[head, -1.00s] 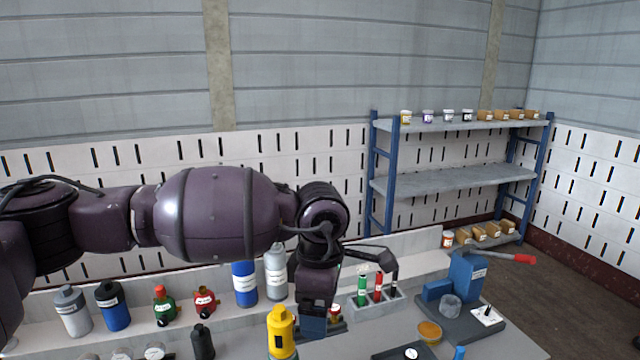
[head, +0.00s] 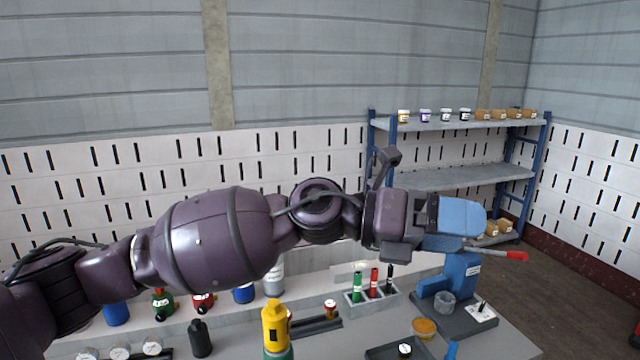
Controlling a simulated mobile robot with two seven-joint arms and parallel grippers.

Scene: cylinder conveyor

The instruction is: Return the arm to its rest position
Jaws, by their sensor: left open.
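My left arm comes in from the left and stretches across the bench in the head view. My left gripper (head: 462,224), with blue fingers, points right and is raised in front of the shelf's lower part. It is open, and I see nothing held in it. It hides part of the goods on the shelf's bottom level and overlaps the top of the blue press-like device (head: 460,273) in the picture. My right arm and gripper are not in view.
A rack with green, red and black markers (head: 372,296) stands on the bench (head: 499,343). A yellow bottle (head: 274,326) and a black bottle (head: 201,340) stand at the front. A blue-framed shelf (head: 450,178) stands behind. A red-tipped lever (head: 512,255) sticks out right of the device.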

